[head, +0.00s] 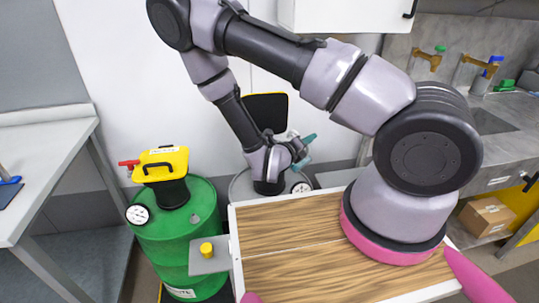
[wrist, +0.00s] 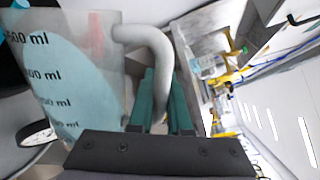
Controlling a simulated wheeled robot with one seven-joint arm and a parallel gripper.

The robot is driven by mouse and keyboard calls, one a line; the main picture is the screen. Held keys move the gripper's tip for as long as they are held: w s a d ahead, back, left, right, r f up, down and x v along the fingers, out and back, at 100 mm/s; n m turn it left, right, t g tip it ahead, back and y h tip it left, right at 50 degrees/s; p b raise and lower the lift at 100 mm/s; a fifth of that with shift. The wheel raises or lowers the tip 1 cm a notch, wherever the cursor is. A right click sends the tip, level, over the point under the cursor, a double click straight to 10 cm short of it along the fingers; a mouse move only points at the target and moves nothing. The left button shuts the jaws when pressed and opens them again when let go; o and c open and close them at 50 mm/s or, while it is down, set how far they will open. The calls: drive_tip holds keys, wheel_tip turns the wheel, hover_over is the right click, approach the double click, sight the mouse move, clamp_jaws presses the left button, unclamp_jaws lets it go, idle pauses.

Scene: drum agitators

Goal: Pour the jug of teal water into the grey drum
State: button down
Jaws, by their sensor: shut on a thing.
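My gripper (wrist: 165,95) is shut on the handle (wrist: 158,55) of the clear jug (wrist: 95,30), which fills the left of the wrist view. The jug has black volume marks, and teal water (wrist: 62,85) shows inside. The room appears turned on its side in that view while the marks stand nearly upright, so the jug looks strongly tilted. In the head view my gripper (head: 303,148) is over the grey drum (head: 240,188) behind the table; the jug is mostly hidden there. The drum's opening and any stream of water cannot be made out.
A green drum (head: 180,235) with a yellow-topped agitator (head: 163,163) stands at left. The wooden-topped table (head: 290,230) is in front. A counter with taps (head: 428,58) is at right.

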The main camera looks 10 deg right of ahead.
drive_tip(key=shift+w+a+r+n, duration=0.1)
drive_tip(key=shift+w+n, duration=0.1)
drive_tip(key=shift+n, duration=0.1)
idle(0.6)
drive_tip(key=shift+w+a+r+n+p, duration=0.35)
drive_tip(key=shift+w+r+n+p, duration=0.15)
drive_tip(key=shift+r+n+p, duration=0.25)
idle(1.3)
drive_tip(key=shift+w+a+n+g+h, duration=0.2)
drive_tip(key=shift+w+a+n, duration=0.2)
drive_tip(key=shift+w, duration=0.2)
drive_tip(key=shift+w+a+n+g+h, duration=0.1)
drive_tip(key=shift+w+a+n+g, duration=0.15)
drive_tip(key=shift+w+a, duration=0.3)
idle(0.3)
drive_tip(key=shift+w+a+r+n, duration=0.25)
drive_tip(key=shift+w+r+n, duration=0.2)
drive_tip(key=shift+w+n, duration=0.1)
